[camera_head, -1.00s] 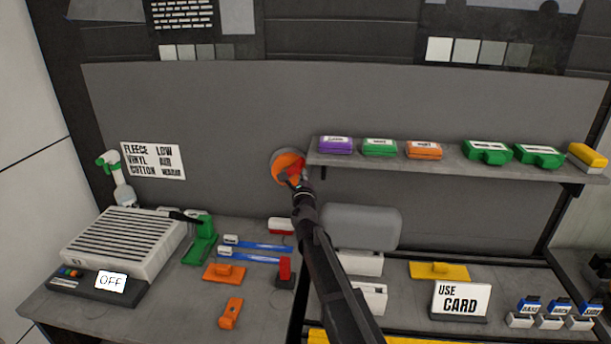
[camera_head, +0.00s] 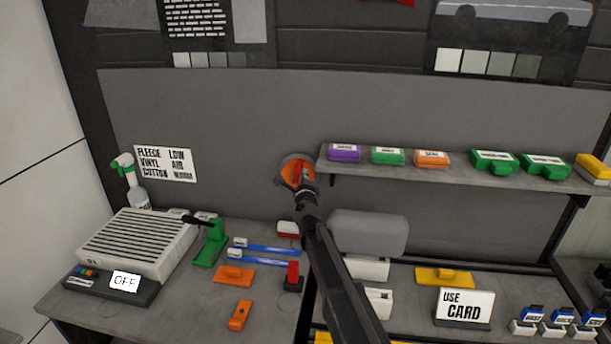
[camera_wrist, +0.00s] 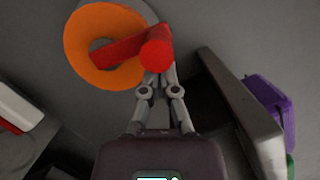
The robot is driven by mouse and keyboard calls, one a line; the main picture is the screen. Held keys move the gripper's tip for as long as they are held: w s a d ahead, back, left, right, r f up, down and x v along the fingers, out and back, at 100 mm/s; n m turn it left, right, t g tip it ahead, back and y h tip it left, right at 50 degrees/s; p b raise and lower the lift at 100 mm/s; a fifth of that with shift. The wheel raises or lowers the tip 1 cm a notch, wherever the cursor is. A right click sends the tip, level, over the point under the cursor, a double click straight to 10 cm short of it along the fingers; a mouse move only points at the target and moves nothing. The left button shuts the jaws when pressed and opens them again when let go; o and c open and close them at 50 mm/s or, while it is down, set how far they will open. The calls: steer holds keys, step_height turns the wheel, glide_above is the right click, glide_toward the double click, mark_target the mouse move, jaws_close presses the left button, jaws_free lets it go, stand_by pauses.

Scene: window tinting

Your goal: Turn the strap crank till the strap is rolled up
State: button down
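The strap crank is an orange disc (camera_head: 297,172) on the grey wall panel, left of the shelf. In the wrist view the disc (camera_wrist: 82,55) fills the upper left, with a red crank arm (camera_wrist: 120,46) ending in a round red knob (camera_wrist: 155,55) at the disc's right edge. My gripper (camera_head: 305,186) is at the crank. In the wrist view its fingers (camera_wrist: 160,76) run close together up to the knob, which hides their tips. They look drawn together, but I cannot tell whether they pinch the knob. I cannot make out the strap.
A shelf (camera_head: 460,169) with coloured boxes juts out just right of the crank; its edge (camera_wrist: 240,110) and a purple box (camera_wrist: 270,100) are close to my gripper. Below lies a bench with a slatted machine (camera_head: 137,243), a green tool (camera_head: 210,243) and a card sign (camera_head: 465,308).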

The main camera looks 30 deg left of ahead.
steer(key=shift+a+r, duration=0.2)
steer(key=shift+r, duration=0.05)
steer(key=shift+w+d, duration=0.1)
steer(key=shift+d, duration=0.1)
stand_by(0.5)
